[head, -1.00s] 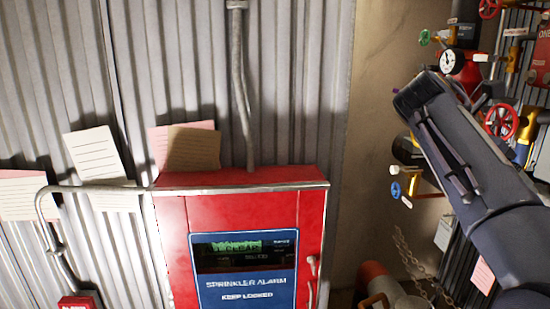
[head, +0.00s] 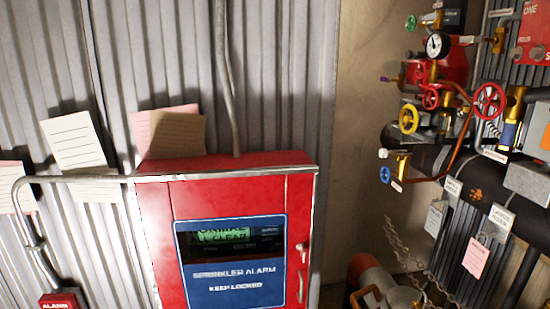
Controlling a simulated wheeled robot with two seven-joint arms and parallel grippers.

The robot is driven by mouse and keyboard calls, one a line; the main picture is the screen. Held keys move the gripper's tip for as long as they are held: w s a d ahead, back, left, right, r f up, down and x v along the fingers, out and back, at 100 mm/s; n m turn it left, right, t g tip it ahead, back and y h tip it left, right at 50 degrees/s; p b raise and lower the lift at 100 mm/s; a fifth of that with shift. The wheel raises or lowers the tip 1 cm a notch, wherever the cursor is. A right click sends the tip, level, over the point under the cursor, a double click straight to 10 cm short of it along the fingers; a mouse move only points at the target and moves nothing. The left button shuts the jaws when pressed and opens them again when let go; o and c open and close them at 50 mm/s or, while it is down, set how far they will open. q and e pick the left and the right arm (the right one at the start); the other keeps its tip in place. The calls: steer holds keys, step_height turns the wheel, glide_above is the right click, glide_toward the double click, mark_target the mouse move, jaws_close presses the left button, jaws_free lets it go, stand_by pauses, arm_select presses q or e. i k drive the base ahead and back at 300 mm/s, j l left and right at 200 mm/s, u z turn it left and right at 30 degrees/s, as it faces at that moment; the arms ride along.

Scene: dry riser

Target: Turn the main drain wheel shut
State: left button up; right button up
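A group of valves and pipes stands at the right of the head view. It has a large red wheel (head: 489,101), a smaller red wheel (head: 430,97), a yellow wheel (head: 408,119), a blue wheel (head: 385,174) and a green wheel (head: 410,22). I cannot read any tag that says which one is the main drain wheel. A round white gauge (head: 434,45) sits above the red wheels. Neither of my grippers is in view.
A red sprinkler alarm cabinet (head: 155,225) stands in front at the centre left, with a metal conduit (head: 75,178) along its top. A dark pipe (head: 470,187) with hanging tags runs at right. A chain (head: 400,250) hangs beside a red pipe end (head: 370,272) at the bottom.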

mark_target(487, 101)
steer(key=z, duration=1.35)
